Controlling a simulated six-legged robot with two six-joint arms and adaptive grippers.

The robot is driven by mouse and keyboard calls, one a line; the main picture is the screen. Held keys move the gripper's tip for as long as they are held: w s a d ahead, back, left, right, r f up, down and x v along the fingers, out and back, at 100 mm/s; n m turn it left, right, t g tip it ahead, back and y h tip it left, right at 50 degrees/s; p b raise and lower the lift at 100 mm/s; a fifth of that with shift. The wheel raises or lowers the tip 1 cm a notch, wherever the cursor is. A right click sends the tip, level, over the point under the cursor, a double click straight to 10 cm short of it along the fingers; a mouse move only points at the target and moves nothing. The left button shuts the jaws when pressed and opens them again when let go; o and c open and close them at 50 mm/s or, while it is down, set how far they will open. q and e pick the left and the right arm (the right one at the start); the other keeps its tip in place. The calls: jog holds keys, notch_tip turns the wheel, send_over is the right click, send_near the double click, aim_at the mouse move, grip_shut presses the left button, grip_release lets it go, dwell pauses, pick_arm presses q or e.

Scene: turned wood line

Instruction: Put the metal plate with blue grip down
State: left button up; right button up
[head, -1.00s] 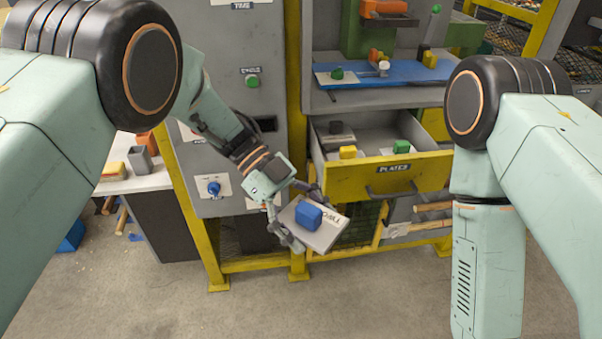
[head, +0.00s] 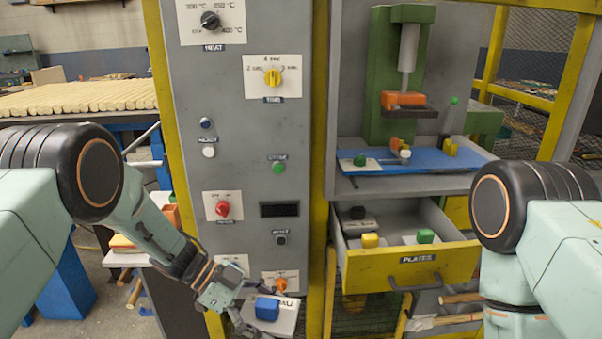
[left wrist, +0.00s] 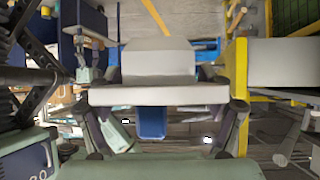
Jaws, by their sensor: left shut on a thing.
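The metal plate with blue grip (head: 287,320) is held low in front of the grey control cabinet in the head view. Its blue grip (head: 267,308) is on its upper side, with partly hidden lettering beside it. My left gripper (head: 250,319) is shut on the plate from the left. In the left wrist view the plate (left wrist: 160,95) lies edge-on between the fingers, with the blue grip (left wrist: 152,122) beyond it. The plate touches no surface that I can see. My right arm shows at the right, but its gripper is out of view.
The open yellow-fronted drawer (head: 410,266), labelled PLATES, holds plates with black, yellow and green grips. Above it, a blue platform (head: 425,174) carries a green-gripped plate under a green press (head: 385,75). The control cabinet (head: 245,120) has knobs and buttons. Stacked wood (head: 80,98) lies at left.

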pick_arm(q)
jog(key=s+a+r+n+t, duration=0.1)
jog(key=s+a+n+t, duration=0.45)
jog(key=a, duration=0.65)
jog(key=s+r+n+t+y, duration=0.2)
jog(key=s+r+n+t, duration=0.1)
jog(key=r, duration=0.5)
jog(key=shift+r+n, duration=0.2)
jog(key=shift+n, duration=0.15)
jog(key=shift+s, duration=0.1)
